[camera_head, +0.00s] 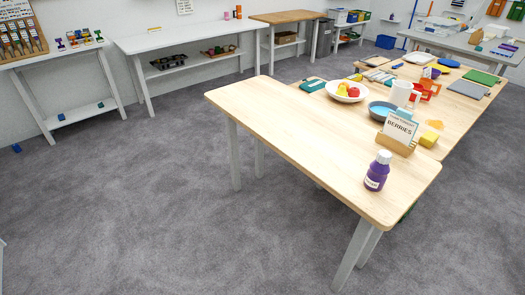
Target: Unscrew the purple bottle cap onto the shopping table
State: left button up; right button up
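A purple bottle (376,175) with a white label stands upright near the front right corner of the light wooden table (290,118). Neither of my grippers shows in the head view, so nothing is seen touching the bottle or the cap.
A sign reading "BERRIES" (399,130) in a wooden holder stands just behind the bottle. A fruit bowl (345,94), a blue bowl (388,111) and a white mug (401,93) stand farther back.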

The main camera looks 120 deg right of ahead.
aim_at(376, 176)
jog(key=z, duration=4.9)
jog(key=i+j, duration=0.1)
jog(key=j, duration=0.25)
jog(key=i+j, duration=0.1)
jog(key=j, duration=0.65)
jog(key=i+j, duration=0.15)
jog(key=j, duration=0.2)
jog(key=j+z, duration=0.4)
jog(key=i+j+z, duration=0.1)
jog(key=z, duration=0.3)
jog(key=j, duration=0.1)
